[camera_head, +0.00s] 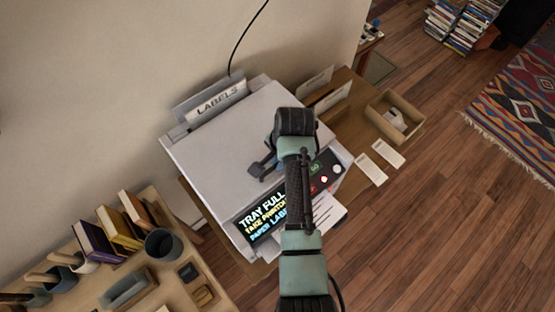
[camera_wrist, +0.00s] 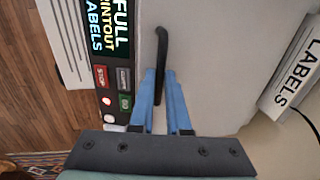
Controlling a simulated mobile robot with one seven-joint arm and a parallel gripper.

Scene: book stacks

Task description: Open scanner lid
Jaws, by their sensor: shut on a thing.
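The scanner is a pale box with a flat light-grey lid (camera_head: 215,150) that looks closed; the lid also fills much of the wrist view (camera_wrist: 225,60). A black bar handle (camera_wrist: 162,45) stands on the lid near its front edge. My gripper (camera_head: 262,168) is over the front part of the lid. In the wrist view its blue fingers (camera_wrist: 160,85) are closed around the lower part of the handle. In the head view my arm hides part of the lid and front panel, and the handle is hard to make out.
The front panel has a screen (camera_head: 263,213) reading "TRAY FULL", with lit buttons (camera_head: 325,182) beside it. Paper (camera_head: 328,213) sticks out at the front. A LABELS sign (camera_head: 218,98) stands at the rear near the wall. A shelf with books (camera_head: 97,242) is left; an open box (camera_head: 395,115) is right.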

